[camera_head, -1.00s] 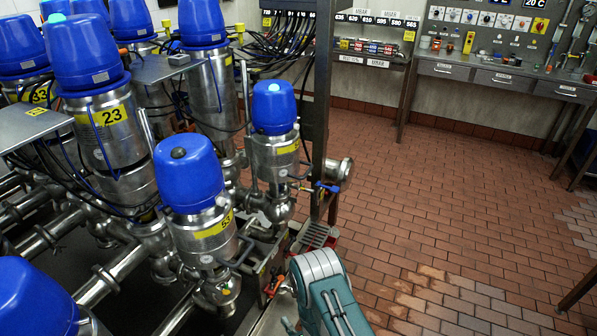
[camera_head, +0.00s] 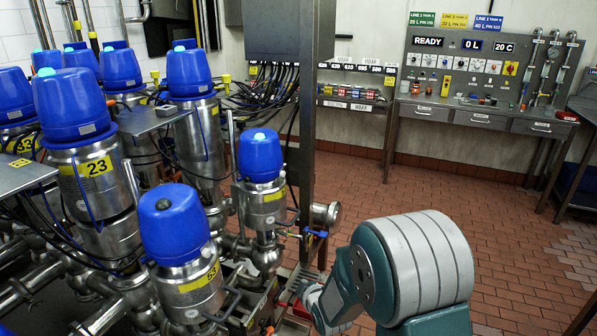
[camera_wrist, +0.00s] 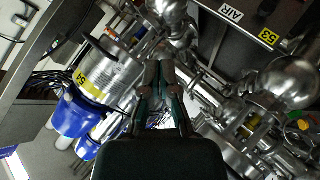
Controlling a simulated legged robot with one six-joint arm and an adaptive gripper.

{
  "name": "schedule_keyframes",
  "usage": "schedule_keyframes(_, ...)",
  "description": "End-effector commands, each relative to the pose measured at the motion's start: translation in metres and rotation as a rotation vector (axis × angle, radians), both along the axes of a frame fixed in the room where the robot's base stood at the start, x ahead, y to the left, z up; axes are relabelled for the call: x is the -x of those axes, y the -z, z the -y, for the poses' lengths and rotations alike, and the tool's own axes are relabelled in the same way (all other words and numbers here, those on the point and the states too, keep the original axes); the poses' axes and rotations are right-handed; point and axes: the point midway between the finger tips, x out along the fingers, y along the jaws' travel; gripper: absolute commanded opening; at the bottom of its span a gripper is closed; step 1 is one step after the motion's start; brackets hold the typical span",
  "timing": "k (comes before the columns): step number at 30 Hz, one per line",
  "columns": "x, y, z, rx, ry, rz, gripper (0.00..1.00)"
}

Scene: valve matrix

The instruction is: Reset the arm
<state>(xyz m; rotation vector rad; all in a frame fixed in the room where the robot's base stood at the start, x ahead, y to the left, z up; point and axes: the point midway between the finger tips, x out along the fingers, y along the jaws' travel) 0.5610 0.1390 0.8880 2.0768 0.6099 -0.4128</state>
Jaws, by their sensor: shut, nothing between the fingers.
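In the head view my arm rises at the lower right, a teal and white joint in front of the brick floor, and its far end is hidden or cut off low in the picture. In the wrist view my gripper (camera_wrist: 160,78) points up the picture with its two fingers close together, shut and empty. A steel valve labelled 54 (camera_wrist: 100,80) with a blue cap lies left of the fingers, and steel pipework is close around them on the right. No contact with the fingers is clear.
Blue-capped valves (camera_head: 170,225) crowd the left of the head view. A steel post (camera_head: 307,130) stands behind my arm. A workbench (camera_head: 480,118) with a control panel (camera_head: 465,65) stands at the back right. The brick floor (camera_head: 510,215) there is mostly clear.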

Motion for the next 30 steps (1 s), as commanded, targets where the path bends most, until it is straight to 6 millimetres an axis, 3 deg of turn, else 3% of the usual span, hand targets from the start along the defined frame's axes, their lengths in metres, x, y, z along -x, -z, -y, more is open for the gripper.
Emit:
schedule_keyframes(1,0.002,-0.020,0.009,-0.019,0.035,-0.019,0.00)
schedule_keyframes(3,0.009,-0.039,0.019,-0.047,0.085,-0.059,0.00)
schedule_keyframes(8,0.031,-0.083,0.044,-0.111,0.199,-0.146,0.00)
schedule_keyframes(14,0.071,-0.129,0.073,-0.200,0.351,-0.252,0.00)
schedule_keyframes(21,0.135,-0.174,0.103,-0.311,0.537,-0.371,0.00)
schedule_keyframes(30,0.232,-0.209,0.128,-0.456,0.773,-0.510,0.00)
